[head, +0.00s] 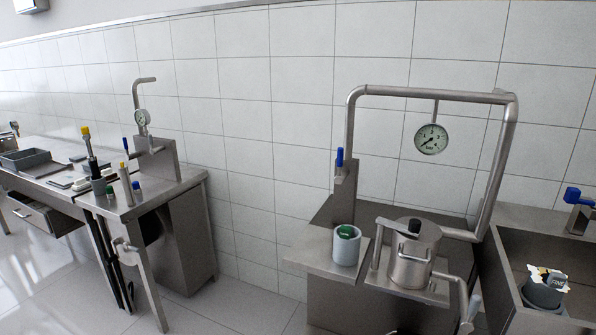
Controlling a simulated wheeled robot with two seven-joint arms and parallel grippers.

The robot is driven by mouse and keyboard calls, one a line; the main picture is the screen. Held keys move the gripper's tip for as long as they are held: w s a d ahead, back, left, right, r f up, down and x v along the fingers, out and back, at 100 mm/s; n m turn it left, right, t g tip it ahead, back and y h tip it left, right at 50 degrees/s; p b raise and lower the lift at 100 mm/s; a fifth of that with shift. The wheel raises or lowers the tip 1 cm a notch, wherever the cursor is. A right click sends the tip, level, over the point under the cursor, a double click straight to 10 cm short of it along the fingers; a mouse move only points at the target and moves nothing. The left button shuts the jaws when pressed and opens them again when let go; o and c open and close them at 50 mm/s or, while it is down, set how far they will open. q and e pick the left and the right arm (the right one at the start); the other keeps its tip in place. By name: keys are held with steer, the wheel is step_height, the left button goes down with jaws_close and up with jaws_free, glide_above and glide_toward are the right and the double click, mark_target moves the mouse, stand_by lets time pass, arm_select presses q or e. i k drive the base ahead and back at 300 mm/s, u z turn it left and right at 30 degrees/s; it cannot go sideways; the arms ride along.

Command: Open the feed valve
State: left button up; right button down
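A blue-handled valve (340,157) stands on a steel block beside the left upright of a pipe frame (430,93). Its handle appears upright. Another blue handle (573,195) is at the right, above the sink. I cannot tell from labels which is the feed valve. A round gauge (431,139) hangs from the pipe, its pointer toward the lower left. A steel separator vessel (412,262) with a black knob on top sits below it. Neither of my grippers is in view.
A grey cup (346,245) with a green item stands left of the vessel. At right, a sink (508,252) holds a grey pot (541,292). A cluttered workbench (150,199) stands at left, its drawer (43,217) open. Tiled floor lies between.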

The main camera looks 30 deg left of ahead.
mark_target(338, 180)
steer(key=u, duration=0.3)
steer(key=k, duration=0.5)
steer(key=u, duration=1.5)
steer(key=i, duration=1.15)
steer(key=z, duration=0.45)
steer(key=i, duration=0.9)
steer(key=z, duration=1)
